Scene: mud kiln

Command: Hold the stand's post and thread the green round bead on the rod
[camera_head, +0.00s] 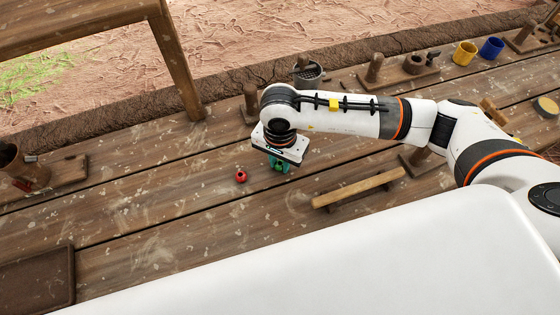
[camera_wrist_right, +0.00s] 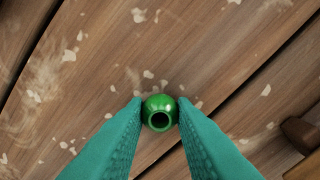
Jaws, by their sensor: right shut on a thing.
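My right gripper (camera_head: 279,166) points down over the table in the head view. In the right wrist view its teal fingers (camera_wrist_right: 160,115) are shut on the green round bead (camera_wrist_right: 158,103), one on each side. The bead's dark hole faces the wrist camera. The table planks show below the bead; I cannot tell whether it touches them. Several upright wooden posts on bases show, one (camera_head: 373,67) behind my right arm and one (camera_head: 420,156) partly hidden under it. I cannot tell which is the task's stand, and no rod shows clearly. My left gripper is not in view.
A red bead (camera_head: 241,176) lies left of my right gripper. A raised wooden bar (camera_head: 358,188) is to the right. A yellow cup (camera_head: 464,54) and a blue cup (camera_head: 491,48) stand at the back right.

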